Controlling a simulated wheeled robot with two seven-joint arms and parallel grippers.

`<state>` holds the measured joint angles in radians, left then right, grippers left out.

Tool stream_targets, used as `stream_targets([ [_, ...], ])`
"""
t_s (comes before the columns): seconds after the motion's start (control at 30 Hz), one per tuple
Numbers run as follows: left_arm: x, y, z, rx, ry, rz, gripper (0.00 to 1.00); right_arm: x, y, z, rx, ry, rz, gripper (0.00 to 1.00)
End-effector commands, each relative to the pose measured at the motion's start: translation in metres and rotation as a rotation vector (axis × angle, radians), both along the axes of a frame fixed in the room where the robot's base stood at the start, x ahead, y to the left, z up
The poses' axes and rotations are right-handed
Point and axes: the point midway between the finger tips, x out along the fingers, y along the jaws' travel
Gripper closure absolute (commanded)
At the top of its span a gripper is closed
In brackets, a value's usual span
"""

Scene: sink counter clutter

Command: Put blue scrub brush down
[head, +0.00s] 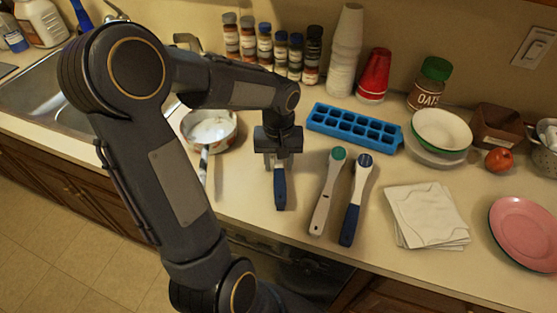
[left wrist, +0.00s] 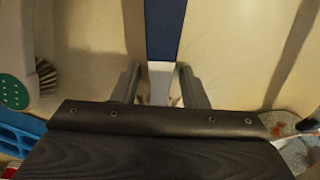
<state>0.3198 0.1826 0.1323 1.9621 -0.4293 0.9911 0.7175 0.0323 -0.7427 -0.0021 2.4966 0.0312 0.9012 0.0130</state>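A scrub brush with a blue handle (head: 280,190) and a pale neck lies under my left gripper (head: 278,165); its head is hidden by the gripper. The handle appears to rest on or just above the counter. To the right lie a brush with a green-dotted head (head: 328,190) and another blue-handled brush (head: 352,208). My right gripper is not in view.
A white pan (head: 209,130) stands left of the gripper, beside the sink (head: 45,98). A blue ice tray (head: 354,127) lies behind the brushes. White napkins (head: 428,214) and a pink plate (head: 525,232) lie to the right.

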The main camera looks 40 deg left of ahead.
Motion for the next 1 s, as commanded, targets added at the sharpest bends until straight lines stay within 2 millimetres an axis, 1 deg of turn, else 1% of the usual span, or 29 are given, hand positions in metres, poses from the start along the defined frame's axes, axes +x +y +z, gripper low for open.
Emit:
stream_targets([
  [0.03, 0.0, 0.0, 0.0, 0.0, 0.0, 0.0, 0.54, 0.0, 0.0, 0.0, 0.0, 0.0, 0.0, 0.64],
  [0.07, 0.0, 0.0, 0.0, 0.0, 0.0, 0.0, 0.5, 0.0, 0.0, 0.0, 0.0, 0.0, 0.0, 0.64],
  [0.33, 0.0, 0.0, 0.001, 0.0, 0.0, 0.0, 0.5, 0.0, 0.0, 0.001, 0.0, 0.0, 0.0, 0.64],
  [0.4, 0.0, 0.0, 0.005, 0.0, 0.0, 0.0, 0.5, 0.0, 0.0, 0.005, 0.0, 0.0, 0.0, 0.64],
  [0.47, 0.001, 0.0, 0.01, 0.001, -0.003, 0.001, 0.5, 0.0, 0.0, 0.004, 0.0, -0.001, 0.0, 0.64],
  [0.57, 0.001, 0.0, 0.026, 0.002, -0.005, 0.001, 0.5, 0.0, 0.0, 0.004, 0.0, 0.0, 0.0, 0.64],
  [0.8, 0.002, 0.001, 0.079, 0.002, -0.006, 0.0, 0.5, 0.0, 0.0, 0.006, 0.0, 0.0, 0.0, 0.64],
  [0.9, 0.002, 0.001, 0.097, 0.0, -0.004, 0.0, 0.5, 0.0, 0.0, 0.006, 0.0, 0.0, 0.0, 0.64],
  [1.0, 0.002, 0.001, 0.112, 0.0, -0.004, 0.0, 0.5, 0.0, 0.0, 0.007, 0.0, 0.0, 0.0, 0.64],
])
